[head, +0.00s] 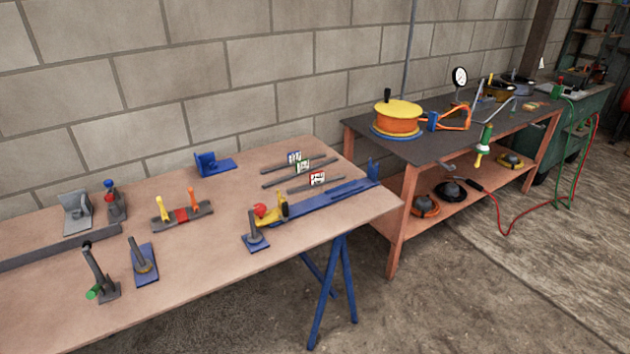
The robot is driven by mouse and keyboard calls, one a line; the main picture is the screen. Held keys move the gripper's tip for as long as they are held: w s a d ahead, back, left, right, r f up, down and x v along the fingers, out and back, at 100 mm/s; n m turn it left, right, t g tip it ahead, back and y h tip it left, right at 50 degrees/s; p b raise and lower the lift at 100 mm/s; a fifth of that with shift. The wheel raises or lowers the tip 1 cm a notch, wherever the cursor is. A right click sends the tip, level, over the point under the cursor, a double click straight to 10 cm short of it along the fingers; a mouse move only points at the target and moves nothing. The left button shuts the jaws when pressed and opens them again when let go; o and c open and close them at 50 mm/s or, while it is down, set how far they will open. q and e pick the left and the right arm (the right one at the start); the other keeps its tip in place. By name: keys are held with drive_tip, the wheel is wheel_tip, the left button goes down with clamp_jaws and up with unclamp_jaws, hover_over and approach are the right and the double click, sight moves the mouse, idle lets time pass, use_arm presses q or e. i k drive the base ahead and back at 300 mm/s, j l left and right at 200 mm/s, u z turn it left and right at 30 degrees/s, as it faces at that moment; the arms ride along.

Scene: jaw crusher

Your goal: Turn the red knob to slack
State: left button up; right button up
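A round red knob (260,210) sits at the near left end of a long blue rail (325,198) on the wooden workbench (215,262). It is next to a yellow piece (270,219) on the same device. Which setting the knob is at cannot be made out at this size. Neither my left nor my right gripper is in the head view.
Small labelled bars (300,172) lie behind the rail. Other levers and fixtures stand on the bench's left half. A dark-topped table (440,145) with an orange reel (398,120) stands to the right.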

sight(259, 210)
drive_tip(key=i+j+u, duration=0.25)
drive_tip(key=u, duration=0.15)
drive_tip(key=i+j+u, duration=0.4)
drive_tip(key=k+l, duration=0.05)
drive_tip(key=k, duration=0.05)
